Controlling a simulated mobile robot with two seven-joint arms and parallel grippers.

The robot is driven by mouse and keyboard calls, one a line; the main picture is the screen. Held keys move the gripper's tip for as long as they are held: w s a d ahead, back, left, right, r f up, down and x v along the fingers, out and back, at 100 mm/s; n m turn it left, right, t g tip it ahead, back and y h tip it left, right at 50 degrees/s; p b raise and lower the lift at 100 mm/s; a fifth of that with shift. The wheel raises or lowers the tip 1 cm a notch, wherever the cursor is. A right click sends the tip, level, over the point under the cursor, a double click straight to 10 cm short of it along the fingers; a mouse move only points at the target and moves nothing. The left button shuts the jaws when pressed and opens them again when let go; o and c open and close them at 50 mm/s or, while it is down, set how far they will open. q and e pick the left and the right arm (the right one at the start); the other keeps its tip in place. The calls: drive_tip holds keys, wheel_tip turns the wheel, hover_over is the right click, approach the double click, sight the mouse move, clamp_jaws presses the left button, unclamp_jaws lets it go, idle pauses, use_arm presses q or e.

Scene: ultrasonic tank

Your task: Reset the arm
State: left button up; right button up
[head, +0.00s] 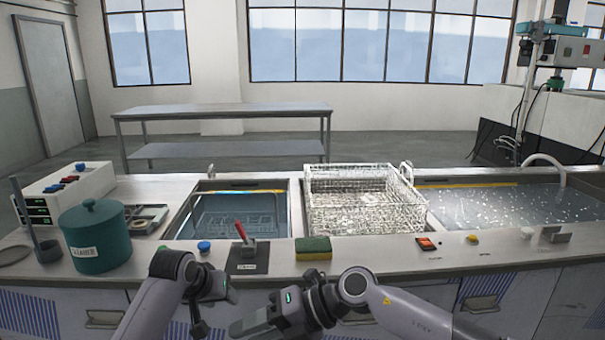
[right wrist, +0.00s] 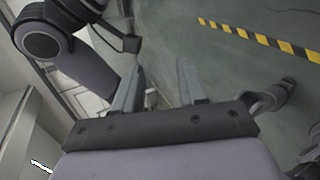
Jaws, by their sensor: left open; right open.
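My left gripper (head: 200,322) hangs low in front of the counter's front edge in the head view, foreshortened and partly hidden by its own wrist. It is open and holds nothing that I can see. My right gripper (head: 246,325) is also low in front of the counter, turned toward the left arm. In the right wrist view its two fingers (right wrist: 158,88) stand apart, with only floor and cabinet behind them. Both grippers are clear of the things on the counter.
On the counter stand a teal pot (head: 95,250), a white control box (head: 65,192), a tank (head: 185,228), a wire basket (head: 365,205), a water-filled tank (head: 500,235), a red switch (head: 242,232) and a sponge (head: 313,250). Striped tape (right wrist: 262,38) marks open floor.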

drive_tip(key=s+a+r+m+t+y, duration=0.1)
drive_tip(key=s+r+m+t+y, duration=0.2)
drive_tip(key=m+y, duration=0.4)
use_arm(q)
drive_tip(key=s+a+f+m+t, duration=0.1)
drive_tip(key=s+a+f+t, duration=0.1)
drive_tip(key=s+f, duration=1.3)
use_arm(e)
drive_tip(key=s+d+f+m+t+h+p, duration=0.1)
drive_tip(key=s+d+f+m+t+h, duration=0.1)
drive_tip(key=d+f+m+t+h, duration=0.65)
drive_tip(key=s+d+f+m+t+h, duration=0.2)
drive_tip(key=d+f+m+t+h, duration=0.3)
drive_tip(key=d+m, duration=0.75)
use_arm(q)
drive_tip(key=s+m+t, duration=0.2)
drive_tip(key=s, duration=1.6)
drive_tip(key=shift+s+a+f+p, duration=0.2)
drive_tip(key=shift+s+f+p, duration=0.1)
drive_tip(key=shift+s+f, duration=0.05)
use_arm(e)
drive_tip(key=s+d+f+m+g+h, duration=0.4)
drive_tip(key=s+d+f+m, duration=0.3)
drive_tip(key=s+f, duration=0.3)
drive_tip(key=s+d+g, duration=0.1)
drive_tip(key=s, duration=0.2)
drive_tip(key=shift+d+f+m, duration=0.15)
drive_tip(key=shift+f+m, duration=0.15)
drive_tip(key=shift+f, duration=0.05)
